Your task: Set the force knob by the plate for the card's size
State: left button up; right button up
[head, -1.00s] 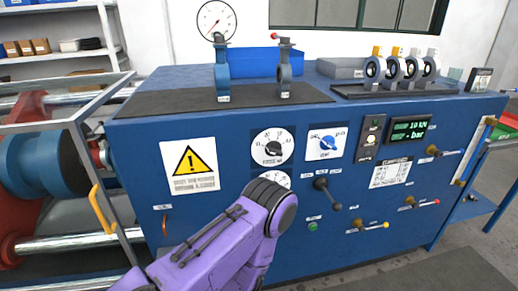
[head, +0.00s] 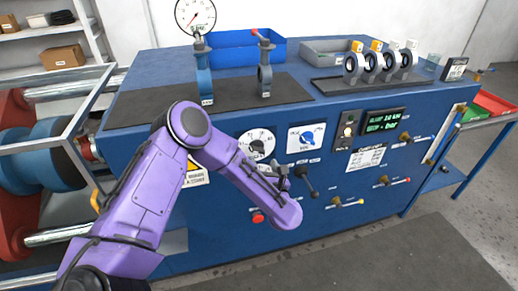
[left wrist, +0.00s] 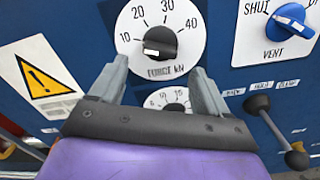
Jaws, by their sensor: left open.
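The force knob (head: 257,146) is a black knob on a white dial on the blue panel. In the left wrist view the knob (left wrist: 161,43) has a white mark at its left side, towards the 10; the dial shows 10 to 40. My left gripper (left wrist: 157,72) is open and empty, its two grey fingers in front of the panel just below the knob, apart from it. In the head view the left gripper (head: 279,172) is partly hidden by my purple arm. A white plate (head: 366,160) carries text too small to read. A dark card (head: 454,69) stands at the bench's right end.
A blue-and-white selector (head: 307,138) sits right of the dial, with a black-knobbed lever (head: 308,183) below. A second dial (left wrist: 171,98) lies under the force dial, partly covered. A display (head: 382,120) reads about 10 kN.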

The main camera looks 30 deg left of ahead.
aim_at(257, 149)
pick_arm(q)
jog(key=p+x, duration=0.1)
jog(key=x, duration=0.5)
jog(key=shift+s, duration=0.1)
jog(key=c, duration=1)
jog(key=shift+o, duration=0.2)
